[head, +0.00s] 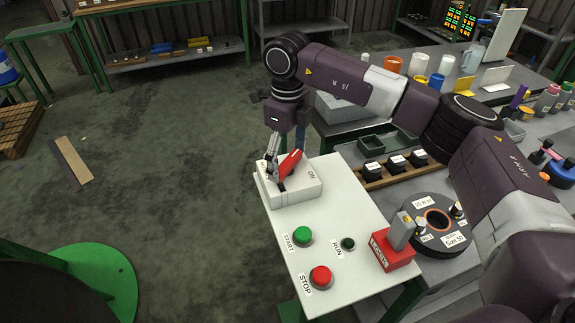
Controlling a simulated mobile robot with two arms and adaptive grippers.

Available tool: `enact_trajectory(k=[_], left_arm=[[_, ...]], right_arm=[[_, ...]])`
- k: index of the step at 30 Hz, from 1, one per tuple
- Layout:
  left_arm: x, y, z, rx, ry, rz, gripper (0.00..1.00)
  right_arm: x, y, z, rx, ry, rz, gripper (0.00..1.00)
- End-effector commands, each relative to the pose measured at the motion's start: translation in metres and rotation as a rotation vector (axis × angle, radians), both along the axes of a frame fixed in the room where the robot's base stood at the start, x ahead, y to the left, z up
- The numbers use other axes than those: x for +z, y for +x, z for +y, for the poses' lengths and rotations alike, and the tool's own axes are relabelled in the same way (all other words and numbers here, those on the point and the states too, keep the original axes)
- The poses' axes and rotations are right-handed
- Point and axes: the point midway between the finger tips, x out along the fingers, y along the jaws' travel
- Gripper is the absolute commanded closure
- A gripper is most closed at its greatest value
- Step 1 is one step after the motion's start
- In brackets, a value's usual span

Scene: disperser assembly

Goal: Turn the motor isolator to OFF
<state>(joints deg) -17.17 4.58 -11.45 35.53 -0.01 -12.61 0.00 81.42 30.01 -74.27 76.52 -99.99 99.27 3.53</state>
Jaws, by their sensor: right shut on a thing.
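The motor isolator is a pale box (305,192) at the far left corner of the white control panel (345,220). It carries a red handle (291,162) that stands at a slant, and an ON label shows to its right. My right gripper (275,178) reaches down from above and is shut on the red handle at its left side. The fingers partly hide the handle's lower end and the label on the left. My left gripper is not in view.
The panel also has a green START button (303,235), a red STOP button (320,276) and a dark RUN lamp (348,243). A red LOCKOUT block (391,252) stands at its right edge. A black round fixture (437,225) lies further right. Floor at left is mostly clear.

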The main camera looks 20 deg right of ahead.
Motion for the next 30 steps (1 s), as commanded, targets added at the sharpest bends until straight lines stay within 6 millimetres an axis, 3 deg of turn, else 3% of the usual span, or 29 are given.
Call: enact_trajectory(k=[12,30], left_arm=[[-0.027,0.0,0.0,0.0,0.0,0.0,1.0],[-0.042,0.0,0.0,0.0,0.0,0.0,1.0]], right_arm=[[-0.001,0.001,0.0,0.393,0.0,-0.004,0.45],[0.001,0.001,0.0,0.826,0.0,-0.003,0.45]])
